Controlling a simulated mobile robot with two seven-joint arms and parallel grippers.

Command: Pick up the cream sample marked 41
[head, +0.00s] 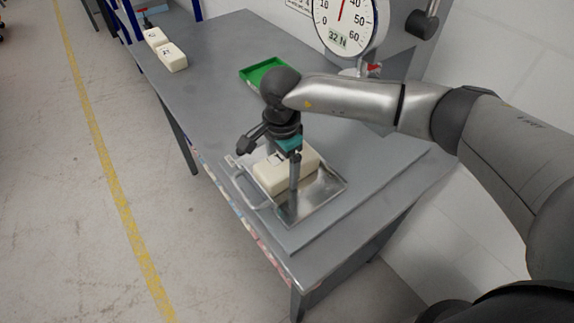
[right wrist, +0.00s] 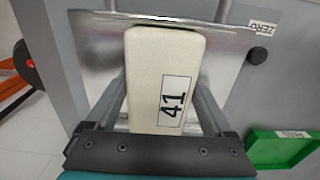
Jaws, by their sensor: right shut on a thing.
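The cream sample marked 41 (right wrist: 150,62) is a pale block with a black-edged number label, lying between my right gripper's two fingers in the right wrist view. In the head view the sample (head: 309,160) is partly hidden by my right gripper (head: 276,180), which reaches down over it from above and is shut on it. The sample is in or just over a shallow metal tray (head: 325,190); I cannot tell whether it touches the tray's floor. My left gripper is not in view.
Two more cream blocks, a nearer one (head: 173,62) and a farther one (head: 154,37), lie at the table's far left. A green tray (head: 252,72) sits behind my right gripper, beside the dial gauge (head: 345,22). The table's left middle (head: 195,95) is clear.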

